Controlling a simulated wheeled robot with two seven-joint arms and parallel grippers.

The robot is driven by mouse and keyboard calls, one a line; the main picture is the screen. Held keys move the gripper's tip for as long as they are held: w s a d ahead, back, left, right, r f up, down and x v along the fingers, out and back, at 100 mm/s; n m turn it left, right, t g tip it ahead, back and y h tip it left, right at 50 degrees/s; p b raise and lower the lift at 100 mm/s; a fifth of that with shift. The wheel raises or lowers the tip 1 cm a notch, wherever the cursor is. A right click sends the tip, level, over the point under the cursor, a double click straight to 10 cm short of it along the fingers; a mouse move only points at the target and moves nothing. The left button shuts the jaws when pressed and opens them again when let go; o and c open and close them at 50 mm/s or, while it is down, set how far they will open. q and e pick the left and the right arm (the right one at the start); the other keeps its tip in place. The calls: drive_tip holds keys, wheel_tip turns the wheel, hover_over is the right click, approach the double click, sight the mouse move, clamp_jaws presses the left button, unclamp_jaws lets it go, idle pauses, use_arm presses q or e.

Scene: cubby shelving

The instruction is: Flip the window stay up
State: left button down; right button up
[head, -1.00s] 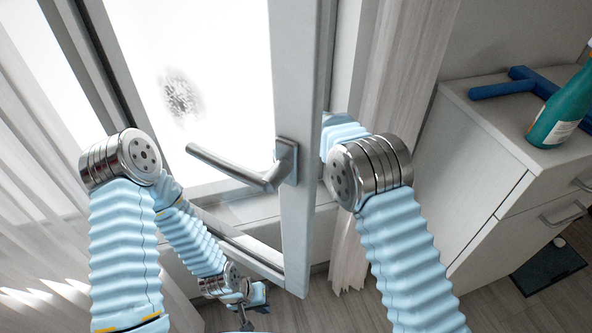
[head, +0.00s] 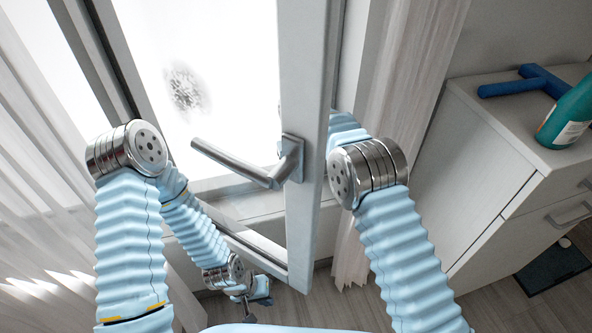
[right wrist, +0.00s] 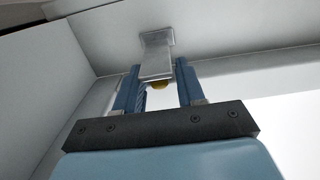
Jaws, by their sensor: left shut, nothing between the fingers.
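The window sash (head: 303,205) stands ajar, with a grey lever handle (head: 235,165) on its edge. In the right wrist view, a flat metal tab (right wrist: 157,50), possibly the window stay, projects from a white frame surface. A small brass-coloured knob (right wrist: 160,86) shows below it. My right gripper (right wrist: 159,72) has its blue fingers apart on either side of the tab's end; I cannot tell whether they touch it. In the head view, my right gripper is hidden behind the sash. My left gripper (head: 252,298) is low by the sash's bottom edge, shut and empty.
A white cabinet (head: 500,140) stands at the right with a blue tool (head: 515,87) and a green bottle (head: 572,112) on it. Pale curtains (head: 35,190) hang at the left, and another curtain (head: 400,110) hangs behind my right arm. Wooden floor (head: 330,310) shows below.

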wheel_tip(320, 180, up, 14)
drive_tip(key=shift+w, duration=0.3)
drive_tip(key=shift+f, duration=0.15)
idle(0.5)
